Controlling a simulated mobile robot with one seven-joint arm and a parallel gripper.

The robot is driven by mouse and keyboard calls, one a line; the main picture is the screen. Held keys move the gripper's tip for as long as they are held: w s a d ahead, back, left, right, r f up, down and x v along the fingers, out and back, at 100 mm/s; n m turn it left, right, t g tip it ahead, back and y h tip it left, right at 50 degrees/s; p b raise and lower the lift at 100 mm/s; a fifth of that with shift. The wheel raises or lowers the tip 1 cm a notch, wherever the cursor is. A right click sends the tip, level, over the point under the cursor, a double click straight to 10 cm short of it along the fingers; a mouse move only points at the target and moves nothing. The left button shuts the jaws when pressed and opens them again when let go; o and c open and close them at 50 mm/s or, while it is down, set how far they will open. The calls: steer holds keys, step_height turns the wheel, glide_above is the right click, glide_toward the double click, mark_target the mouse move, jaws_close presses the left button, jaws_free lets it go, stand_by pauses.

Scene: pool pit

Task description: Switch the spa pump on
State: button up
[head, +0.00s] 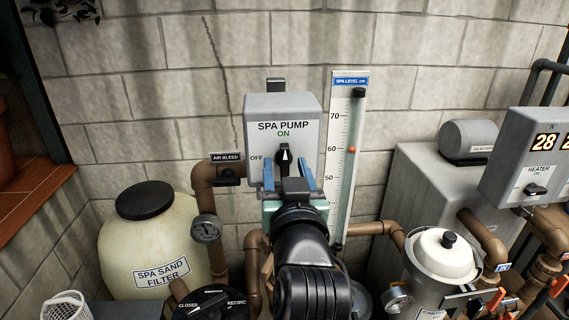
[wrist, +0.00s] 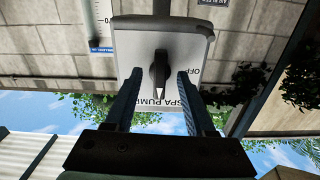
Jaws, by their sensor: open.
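The spa pump switch box (head: 262,110) is a grey box on the block wall, with "ON" printed above its black knob (head: 284,158) and "OFF" to the left. The knob's white pointer stands upright, toward "ON". My gripper (head: 286,170) is in front of the box, its two blue fingers open on either side of the knob. In the wrist view, which is upside down, the knob (wrist: 159,70) sits between the fingers of my gripper (wrist: 160,76), with gaps on both sides. The knob's lower part is hidden by my gripper in the head view.
A spa level gauge (head: 341,110) stands close right of the box. An air bleed valve (head: 228,172) and brown pipes are at left, above the spa sand filter (head: 115,245). A heater box (head: 520,165) and lidded strainer (head: 440,260) are at right.

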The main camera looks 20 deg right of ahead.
steer(key=v, duration=0.7)
steer(key=shift+r, duration=0.1)
